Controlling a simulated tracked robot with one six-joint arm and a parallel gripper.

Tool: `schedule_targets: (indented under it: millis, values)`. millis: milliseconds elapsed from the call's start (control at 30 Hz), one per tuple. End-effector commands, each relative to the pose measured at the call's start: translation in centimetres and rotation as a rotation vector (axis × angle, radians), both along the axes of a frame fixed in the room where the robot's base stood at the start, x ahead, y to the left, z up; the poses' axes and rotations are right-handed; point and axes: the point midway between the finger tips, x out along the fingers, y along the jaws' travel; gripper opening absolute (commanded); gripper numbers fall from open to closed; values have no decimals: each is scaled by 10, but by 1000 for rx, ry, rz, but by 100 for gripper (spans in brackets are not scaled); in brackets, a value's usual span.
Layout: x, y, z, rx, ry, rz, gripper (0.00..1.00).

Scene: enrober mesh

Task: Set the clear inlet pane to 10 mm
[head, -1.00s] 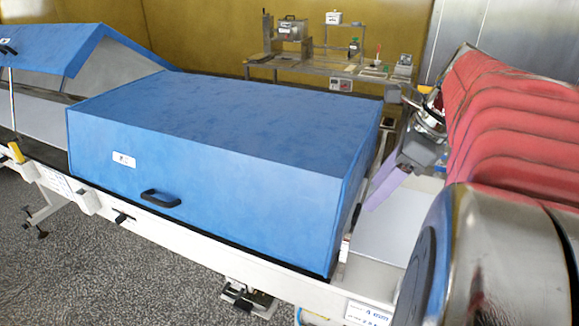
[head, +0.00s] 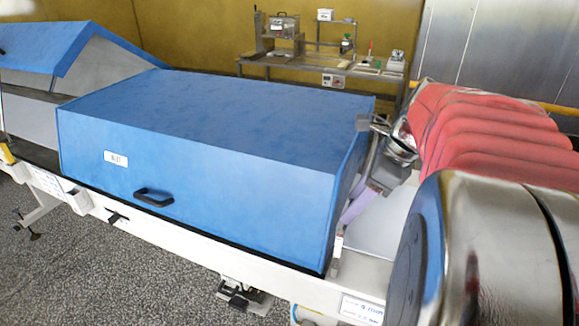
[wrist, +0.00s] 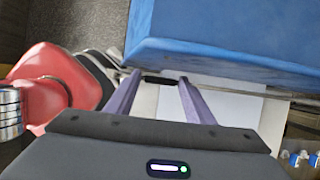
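My gripper (head: 350,212) is at the right end of the blue hood (head: 210,145), above the white inlet surface. In the wrist view its two purple fingers (wrist: 160,76) are apart, so it is open. A short dark bar (wrist: 160,80) shows between the fingertips; I cannot tell whether they touch it. The clear pane itself cannot be made out in either view. A thin upright post (head: 337,252) stands at the hood's near right corner. A white label (head: 362,309) is on the frame below; its text is not readable.
My red-sleeved arm fills the right of the head view. The hood has a black handle (head: 154,197) on its front. A second blue cover (head: 70,45) is raised at the left. A steel bench (head: 310,72) with equipment stands behind. The white inlet surface (head: 378,225) is bare.

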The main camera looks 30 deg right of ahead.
Motion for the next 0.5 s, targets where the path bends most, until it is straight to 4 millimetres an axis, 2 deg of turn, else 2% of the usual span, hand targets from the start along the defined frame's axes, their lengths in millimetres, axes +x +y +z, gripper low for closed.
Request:
schedule_targets:
  millis: [67, 500]
  values:
    - [0, 0, 0, 0, 0, 0, 42]
    - [0, 0, 0, 1, 1, 0, 11]
